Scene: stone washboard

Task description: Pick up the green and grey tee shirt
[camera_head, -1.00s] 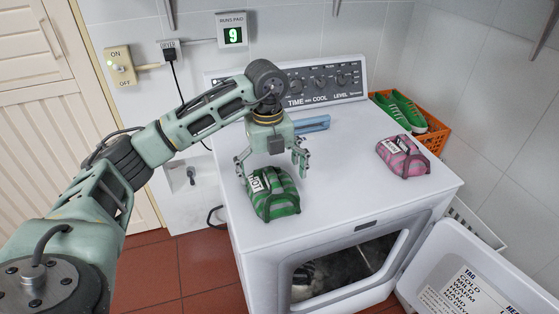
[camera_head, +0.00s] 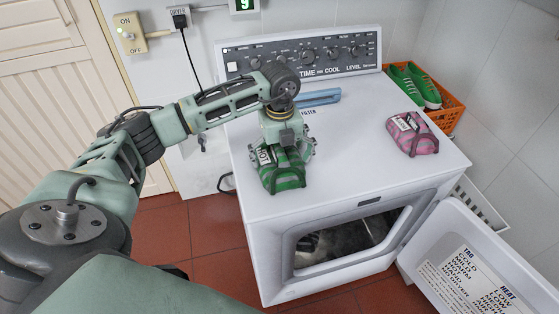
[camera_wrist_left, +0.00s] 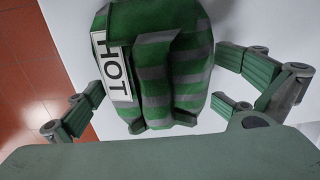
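The green and grey tee shirt (camera_head: 284,172) is a folded, striped bundle with a white tag reading HOT. It sits on the front left of the dryer's white top. In the left wrist view the shirt (camera_wrist_left: 170,65) fills the upper middle, tag on its left side. My left gripper (camera_head: 283,155) is over the shirt from behind and above, its fingers on either side. In the left wrist view the fingers are spread wide, with white dryer top showing between the right fingers and the shirt. My right gripper is not in view.
A pink and grey folded bundle (camera_head: 412,134) sits on the right of the dryer top (camera_head: 350,150). Behind it, an orange basket (camera_head: 449,112) holds green shoes (camera_head: 416,86). A blue handle (camera_head: 318,97) lies by the control panel. The dryer door (camera_head: 470,262) hangs open at lower right.

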